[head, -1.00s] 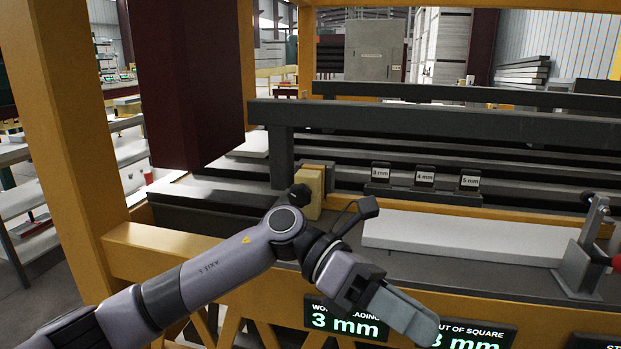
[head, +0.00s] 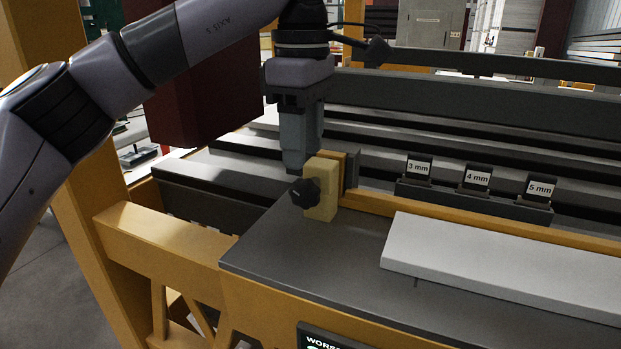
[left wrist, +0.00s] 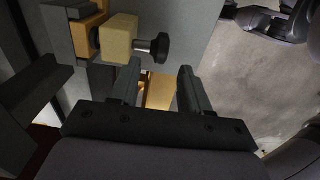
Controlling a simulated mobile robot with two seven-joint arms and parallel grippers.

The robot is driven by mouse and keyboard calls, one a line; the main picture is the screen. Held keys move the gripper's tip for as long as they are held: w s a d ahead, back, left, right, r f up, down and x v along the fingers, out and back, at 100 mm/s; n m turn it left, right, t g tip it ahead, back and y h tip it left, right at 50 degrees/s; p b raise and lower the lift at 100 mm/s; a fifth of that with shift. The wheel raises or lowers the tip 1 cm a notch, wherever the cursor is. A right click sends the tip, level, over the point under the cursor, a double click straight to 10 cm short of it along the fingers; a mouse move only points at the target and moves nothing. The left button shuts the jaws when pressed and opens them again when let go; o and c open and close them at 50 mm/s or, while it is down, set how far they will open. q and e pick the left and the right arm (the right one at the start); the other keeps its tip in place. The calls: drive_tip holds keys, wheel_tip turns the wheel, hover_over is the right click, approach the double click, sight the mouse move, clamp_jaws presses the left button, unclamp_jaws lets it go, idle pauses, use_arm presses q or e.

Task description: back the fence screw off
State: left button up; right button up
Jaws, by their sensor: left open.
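The fence screw is a black star knob (head: 305,193) on the front face of a yellow block (head: 322,205) at the left end of the orange fence. In the left wrist view the knob (left wrist: 157,47) sticks out on a short shaft from the yellow block (left wrist: 118,36). I see no contact. My right gripper is not in view.
A pale board (head: 500,265) lies on the dark table (head: 300,250) to the right. Tags marked 3 mm, 4 mm and 5 mm stand on a dark holder (head: 470,200) behind the fence. A dark beam (head: 480,105) spans above. The table left of the board is clear.

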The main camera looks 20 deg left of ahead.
sight(304, 180)
use_arm(q)
wheel_tip(304, 180, down, 7)
drive_tip(key=shift+r, duration=0.2)
clamp_jaws()
